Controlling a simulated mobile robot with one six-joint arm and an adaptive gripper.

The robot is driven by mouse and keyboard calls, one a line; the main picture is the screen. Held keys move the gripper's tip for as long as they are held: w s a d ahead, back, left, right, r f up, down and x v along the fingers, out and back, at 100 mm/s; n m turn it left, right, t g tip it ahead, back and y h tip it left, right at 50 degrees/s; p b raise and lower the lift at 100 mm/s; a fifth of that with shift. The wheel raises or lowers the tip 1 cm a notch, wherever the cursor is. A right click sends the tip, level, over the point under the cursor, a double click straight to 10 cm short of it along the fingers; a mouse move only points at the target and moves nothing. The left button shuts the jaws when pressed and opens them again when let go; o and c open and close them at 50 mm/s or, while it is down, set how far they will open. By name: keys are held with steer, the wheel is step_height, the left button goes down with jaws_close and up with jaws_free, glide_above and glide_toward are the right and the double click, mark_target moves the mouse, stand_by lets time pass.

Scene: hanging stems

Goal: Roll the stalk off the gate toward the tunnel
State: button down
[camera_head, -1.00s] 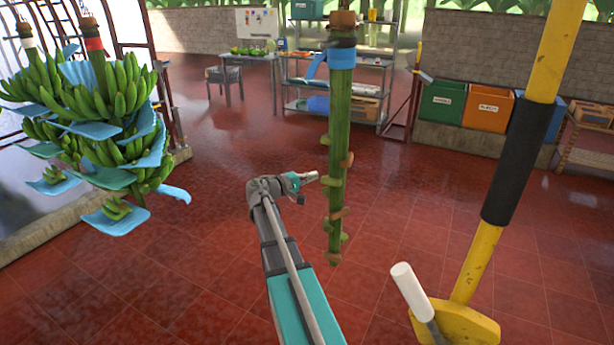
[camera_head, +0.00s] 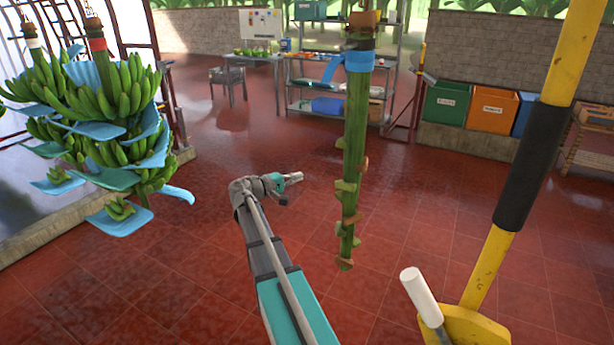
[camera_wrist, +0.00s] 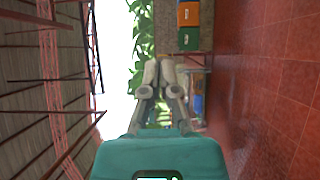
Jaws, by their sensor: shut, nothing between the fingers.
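The bare green stalk (camera_head: 354,150) hangs upright in the head view, with cut stubs along its lower part and a blue band near its top. Its top end reaches the upper edge of the picture, and what it hangs from is out of view. My gripper (camera_head: 299,177) is left of the stalk, shut and empty, apart from it and pointing right. In the wrist view my gripper (camera_wrist: 160,90) shows with its fingers together and nothing between them. The stalk is not seen in the wrist view. I cannot make out the gate or the tunnel.
Banana bunches (camera_head: 105,120) with blue sheets hang at the left. A yellow post (camera_head: 545,130) with a black sleeve and a white-handled lever (camera_head: 420,295) stand at the right. Shelves (camera_head: 340,80) and coloured bins (camera_head: 490,105) are at the back. Red tiled floor lies open between.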

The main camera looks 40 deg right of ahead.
steer(key=shift+w+a, duration=0.2)
steer(key=shift+a, duration=0.75)
steer(key=shift+w+a, duration=0.15)
steer(key=shift+a, duration=0.75)
steer(key=shift+w+a, duration=0.2)
steer(key=shift+a, duration=0.75)
steer(key=shift+f, duration=0.15)
steer(key=s+a+f+t+y, duration=0.1)
steer(key=s+a+f+y, duration=0.35)
steer(key=a+f, duration=0.3)
steer(key=s+a+f+t+y, duration=0.2)
steer(key=s+a+f+y, duration=0.3)
steer(key=a, duration=0.3)
steer(key=s+a+f+n+y, duration=0.1)
steer(key=s+a+f+y, duration=0.2)
steer(key=a, duration=0.6)
steer(key=s+a+f+y, duration=0.3)
steer(key=a+y, duration=0.2)
steer(key=a, duration=0.3)
steer(key=shift+s+a+n, duration=0.2)
steer(key=shift+a+n, duration=0.2)
